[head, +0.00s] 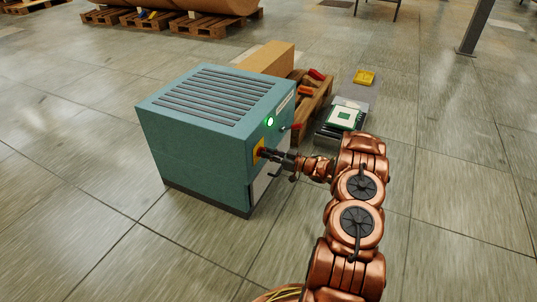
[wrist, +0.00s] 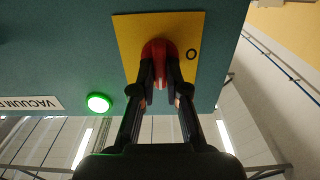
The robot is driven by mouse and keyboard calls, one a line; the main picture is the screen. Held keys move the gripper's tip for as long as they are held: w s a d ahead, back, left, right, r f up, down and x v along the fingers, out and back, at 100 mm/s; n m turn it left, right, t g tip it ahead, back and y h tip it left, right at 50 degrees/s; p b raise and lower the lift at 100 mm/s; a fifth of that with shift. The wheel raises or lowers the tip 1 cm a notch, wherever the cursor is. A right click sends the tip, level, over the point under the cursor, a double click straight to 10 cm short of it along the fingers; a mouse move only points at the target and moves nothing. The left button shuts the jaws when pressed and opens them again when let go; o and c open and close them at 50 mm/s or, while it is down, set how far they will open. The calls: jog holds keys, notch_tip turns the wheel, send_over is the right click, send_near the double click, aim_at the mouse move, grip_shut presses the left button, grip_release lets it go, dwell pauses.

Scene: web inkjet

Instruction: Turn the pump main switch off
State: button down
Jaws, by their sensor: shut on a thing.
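The teal pump cabinet (head: 195,145) stands on the floor with a slotted top. Its yellow switch plate (head: 257,158) is on the side facing my arm; the plate fills the upper middle of the wrist view (wrist: 130,30). The red switch knob (wrist: 159,46) sits on the plate, with an "O" mark to its right in that view. My gripper (wrist: 160,75) is shut on the knob, one finger on each side; it also reaches the plate in the head view (head: 267,154). The fingers hide part of the knob. A green lamp (wrist: 98,102) on the cabinet is lit.
A cardboard box (head: 266,59) and a wooden pallet (head: 316,103) with red-handled things lie behind the cabinet. A tray with a green board (head: 345,117) and a yellow item (head: 364,77) lie farther right. The floor left and in front is clear.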

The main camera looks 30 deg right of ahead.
jog(key=shift+n, duration=0.3)
jog(key=shift+s+a+f+n+p, duration=0.1)
jog(key=shift+n+p, duration=0.9)
jog(key=shift+n, duration=1.85)
jog(key=shift+a+f+n+p, duration=0.1)
jog(key=shift+n+p, duration=0.85)
jog(key=shift+n, duration=1.95)
jog(key=shift+s+a+f+n+p, duration=0.1)
jog(key=shift+n+p, duration=0.9)
jog(key=shift+n, duration=1.85)
jog(key=c, duration=1.2)
grip_release()
jog(key=shift+d, duration=0.1)
